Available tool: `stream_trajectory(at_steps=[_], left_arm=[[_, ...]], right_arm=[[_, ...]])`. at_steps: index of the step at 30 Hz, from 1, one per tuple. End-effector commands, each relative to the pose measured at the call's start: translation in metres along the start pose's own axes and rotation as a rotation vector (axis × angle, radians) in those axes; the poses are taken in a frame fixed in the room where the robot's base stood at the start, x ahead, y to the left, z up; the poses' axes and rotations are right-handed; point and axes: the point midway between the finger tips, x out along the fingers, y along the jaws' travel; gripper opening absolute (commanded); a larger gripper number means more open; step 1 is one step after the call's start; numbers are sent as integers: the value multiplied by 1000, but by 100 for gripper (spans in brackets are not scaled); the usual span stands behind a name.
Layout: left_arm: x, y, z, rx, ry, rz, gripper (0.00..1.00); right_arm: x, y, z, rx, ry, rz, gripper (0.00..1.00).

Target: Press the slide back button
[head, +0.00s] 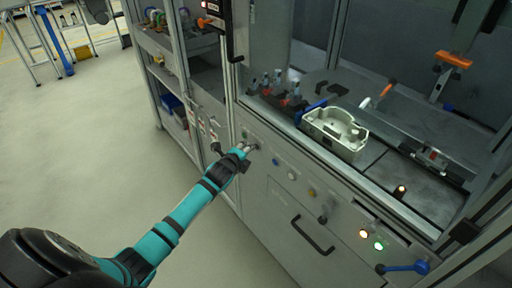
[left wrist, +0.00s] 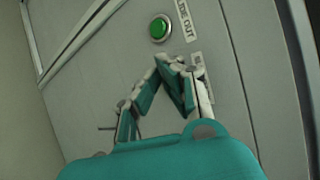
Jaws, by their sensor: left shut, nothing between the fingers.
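My left gripper (head: 246,148) is shut and empty, with its fingertips at the upper left of the grey front panel (head: 268,195). In the left wrist view its fingertips (left wrist: 172,64) come together just below a green button (left wrist: 159,28). The label (left wrist: 186,20) beside that button ends in "DE OUT". A second label (left wrist: 197,62) is mostly covered by the fingers. Any button at the fingertips is hidden, so I cannot tell whether they touch or press one. My right gripper is not in view.
More controls run down the panel: a blue button (head: 276,162), a white one (head: 292,174), a yellow one (head: 311,192) and a lit green one (head: 378,245). A black handle (head: 312,236) sticks out below. A pale housing (head: 334,132) rests on the worktop.

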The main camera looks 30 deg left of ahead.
Motion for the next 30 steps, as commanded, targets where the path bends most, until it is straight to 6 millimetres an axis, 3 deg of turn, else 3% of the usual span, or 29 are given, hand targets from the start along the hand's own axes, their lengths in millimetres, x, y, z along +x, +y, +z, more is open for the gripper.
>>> stream_trajectory(at_steps=[30], left_arm=[[6, -4, -4, 0, 1, 0, 0]], right_arm=[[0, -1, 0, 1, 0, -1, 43]])
